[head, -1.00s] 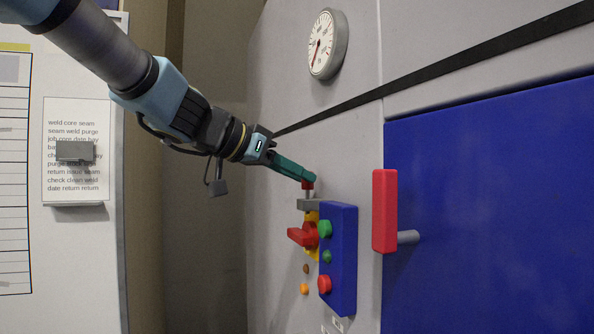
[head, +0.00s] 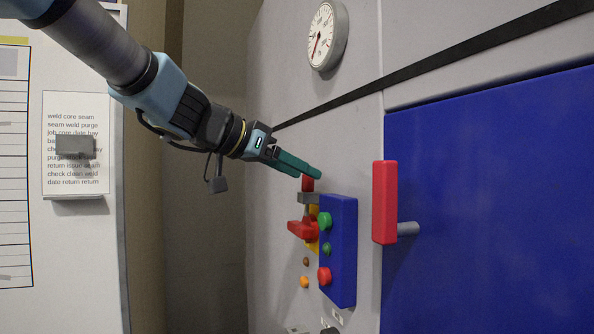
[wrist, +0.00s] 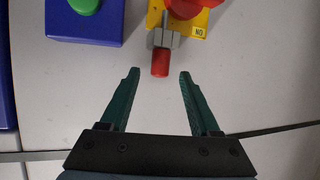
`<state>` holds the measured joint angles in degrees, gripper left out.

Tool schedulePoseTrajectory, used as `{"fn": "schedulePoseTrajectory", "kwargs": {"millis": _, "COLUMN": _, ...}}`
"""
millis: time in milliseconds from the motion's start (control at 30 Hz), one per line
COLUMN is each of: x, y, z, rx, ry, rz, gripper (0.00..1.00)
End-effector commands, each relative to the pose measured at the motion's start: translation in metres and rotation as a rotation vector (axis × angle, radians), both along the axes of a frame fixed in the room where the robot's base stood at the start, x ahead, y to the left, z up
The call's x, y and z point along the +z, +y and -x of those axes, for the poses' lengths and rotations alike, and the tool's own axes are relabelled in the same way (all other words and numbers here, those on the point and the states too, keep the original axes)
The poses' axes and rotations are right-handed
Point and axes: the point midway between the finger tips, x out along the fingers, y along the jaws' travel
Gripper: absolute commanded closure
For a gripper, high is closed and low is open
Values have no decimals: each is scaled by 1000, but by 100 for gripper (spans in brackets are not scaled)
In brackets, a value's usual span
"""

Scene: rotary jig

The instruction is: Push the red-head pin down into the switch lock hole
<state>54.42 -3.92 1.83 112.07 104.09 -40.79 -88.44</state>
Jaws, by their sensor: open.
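The red-head pin (head: 307,184) stands at the grey lock bracket (head: 308,198) on the switch. Its head sits close to the top of the bracket, and little or no shaft shows between them. The red rotary handle (head: 303,230) sits on a yellow plate below the bracket. My gripper (head: 315,173) is open beside the pin head. In the wrist view my two green fingers (wrist: 159,76) are spread wide, with the red pin head (wrist: 160,62) between and just beyond the tips, apart from both. The hole inside the bracket is hidden.
A blue button box (head: 339,250) with green and red buttons stands right beside the switch. A gauge (head: 327,36) is above.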

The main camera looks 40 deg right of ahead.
Motion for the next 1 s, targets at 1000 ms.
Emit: {"fn": "schedulePoseTrajectory", "kwargs": {"millis": 1000, "x": 41, "y": 99, "z": -11, "rx": 0, "ry": 1, "rz": 0, "gripper": 37}}
